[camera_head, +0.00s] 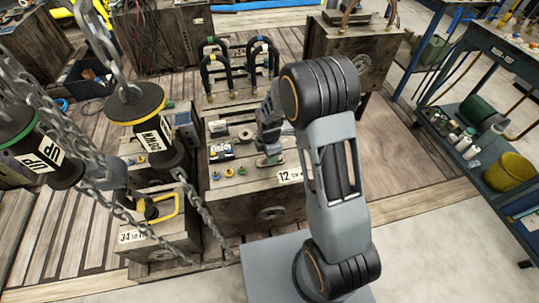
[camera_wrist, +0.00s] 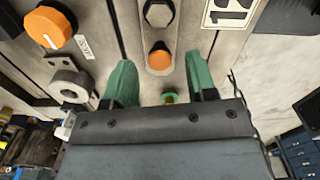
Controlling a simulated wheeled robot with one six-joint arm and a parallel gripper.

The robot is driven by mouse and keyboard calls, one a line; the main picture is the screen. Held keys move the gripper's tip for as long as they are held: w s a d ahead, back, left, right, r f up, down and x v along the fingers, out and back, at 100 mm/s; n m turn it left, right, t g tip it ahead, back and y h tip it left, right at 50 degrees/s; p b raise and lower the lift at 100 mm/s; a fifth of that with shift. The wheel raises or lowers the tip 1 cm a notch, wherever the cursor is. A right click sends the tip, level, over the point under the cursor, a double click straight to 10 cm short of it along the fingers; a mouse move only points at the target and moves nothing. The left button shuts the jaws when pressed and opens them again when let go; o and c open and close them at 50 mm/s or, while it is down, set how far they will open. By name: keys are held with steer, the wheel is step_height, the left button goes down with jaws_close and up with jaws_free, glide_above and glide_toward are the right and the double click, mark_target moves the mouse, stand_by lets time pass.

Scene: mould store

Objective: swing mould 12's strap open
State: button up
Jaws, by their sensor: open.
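Mould 12 (camera_head: 236,213) is a grey-brown block with a "12" plate (camera_head: 289,177) on its near top edge, in the middle of the head view. The plate also shows at the top right of the wrist view (camera_wrist: 230,10). My gripper (camera_head: 268,160) is low over the block's top. In the wrist view its green fingers (camera_wrist: 159,84) are open and empty. A narrow metal strap (camera_wrist: 160,30) with a dark hex bolt and an orange-topped bolt (camera_wrist: 160,57) runs down toward the gap between them. Contact cannot be told. My arm hides part of the block.
A large orange knob (camera_wrist: 50,27) and a grey ring fitting (camera_wrist: 70,88) lie left of the fingers. Chains and hanging DOWN (camera_head: 152,136) and UP (camera_head: 40,160) pendants fill the left. Mould 34 (camera_head: 150,250) stands near left. A blue trolley (camera_head: 500,205) is right, across clear floor.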

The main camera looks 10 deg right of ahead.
step_height(320, 180, up, 12)
steer(key=p, duration=0.1)
steer(key=shift+r+p, duration=0.2)
steer(key=shift+p, duration=0.2)
stand_by(0.4)
steer(key=s+d+r+m+t+p, duration=0.1)
steer(key=s+d+r+m+p, duration=0.1)
steer(key=s+r+m+p, duration=0.4)
steer(key=s+d+r+m+t+p, duration=0.1)
steer(key=s+r+m+t+p, duration=0.1)
steer(key=s+r+m+p, duration=0.4)
steer(key=s+r+m, duration=0.5)
steer(key=r+m, duration=0.3)
steer(key=r, duration=0.4)
steer(key=shift+s+d+t, duration=0.15)
steer(key=shift+d+t, duration=0.15)
steer(key=shift+d, duration=0.05)
